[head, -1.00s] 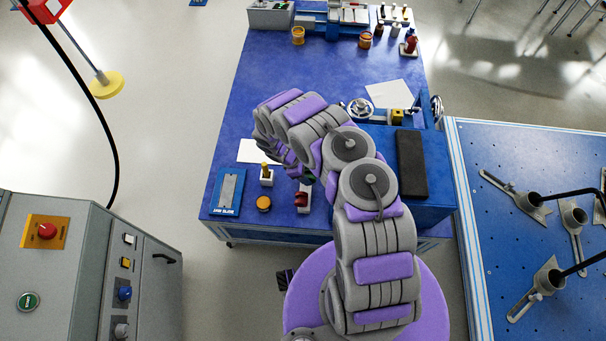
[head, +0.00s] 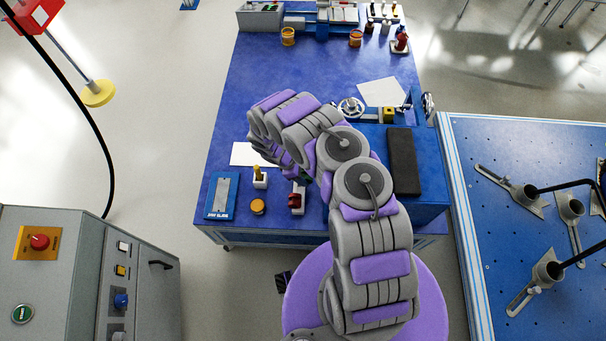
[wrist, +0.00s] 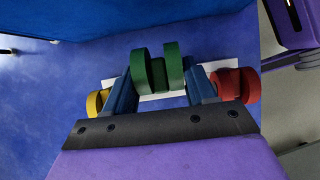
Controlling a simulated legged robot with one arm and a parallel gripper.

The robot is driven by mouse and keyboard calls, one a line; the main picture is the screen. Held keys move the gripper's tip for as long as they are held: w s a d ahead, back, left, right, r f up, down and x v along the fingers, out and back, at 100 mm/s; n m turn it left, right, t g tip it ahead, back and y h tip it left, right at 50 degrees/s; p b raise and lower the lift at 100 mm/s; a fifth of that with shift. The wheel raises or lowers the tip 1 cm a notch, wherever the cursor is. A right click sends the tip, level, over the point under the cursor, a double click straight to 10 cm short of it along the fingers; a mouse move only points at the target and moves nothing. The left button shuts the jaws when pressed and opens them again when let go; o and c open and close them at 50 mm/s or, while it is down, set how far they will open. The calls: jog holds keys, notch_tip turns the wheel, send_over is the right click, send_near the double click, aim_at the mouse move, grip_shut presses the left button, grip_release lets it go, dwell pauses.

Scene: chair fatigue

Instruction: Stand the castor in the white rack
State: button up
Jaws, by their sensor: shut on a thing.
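My gripper (wrist: 163,92) is shut on a green twin-wheeled castor (wrist: 172,66), with one blue finger on each side. A white strip, seemingly the white rack (wrist: 218,66), lies below and behind the castor in the wrist view. I cannot tell whether the castor touches it. A yellow castor (wrist: 97,104) is beside the left finger and a red castor (wrist: 238,86) beside the right one. In the head view a red piece (head: 295,201) sits on a white base below my arm, which hides my gripper and most of that area.
A yellow-topped piece on a white block (head: 260,181), an orange disc (head: 257,207) and a blue plate (head: 222,196) stand left of my arm. A blue block with a black pad (head: 403,160) stands on the right. The table middle (head: 285,75) is clear.

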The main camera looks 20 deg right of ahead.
jog(key=shift+a, duration=1)
jog(key=shift+a+h, duration=0.3)
jog(key=shift+a, duration=0.2)
jog(key=shift+d, duration=0.15)
jog(key=shift+d, duration=0.35)
jog(key=shift+d, duration=0.25)
jog(key=shift+f+b, duration=1.05)
jog(key=shift+f, duration=0.65)
jog(key=o, duration=1.1)
jog(key=shift+r, duration=0.1)
jog(key=shift+c, duration=0.2)
